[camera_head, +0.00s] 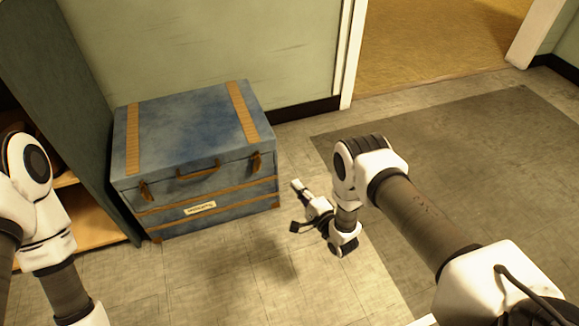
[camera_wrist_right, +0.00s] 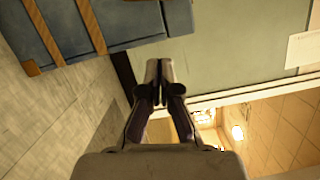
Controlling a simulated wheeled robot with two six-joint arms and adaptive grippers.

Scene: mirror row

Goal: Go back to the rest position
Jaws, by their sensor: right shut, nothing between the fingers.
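My right gripper (camera_head: 297,187) is in the head view, just right of the blue trunk's front right corner and above the floor. In the right wrist view its fingers (camera_wrist_right: 160,75) are together with nothing between them. My left arm shows at the left edge of the head view, but its gripper is out of the picture. The right arm reaches in from the lower right, bent at the elbow.
A closed blue trunk (camera_head: 185,135) with tan straps stands against the green wall (camera_head: 200,45). An open cabinet with wooden shelves (camera_head: 95,220) is on the left. A grey mat (camera_head: 470,165) lies on the right, before a doorway (camera_head: 430,45). The floor in front of the trunk is clear.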

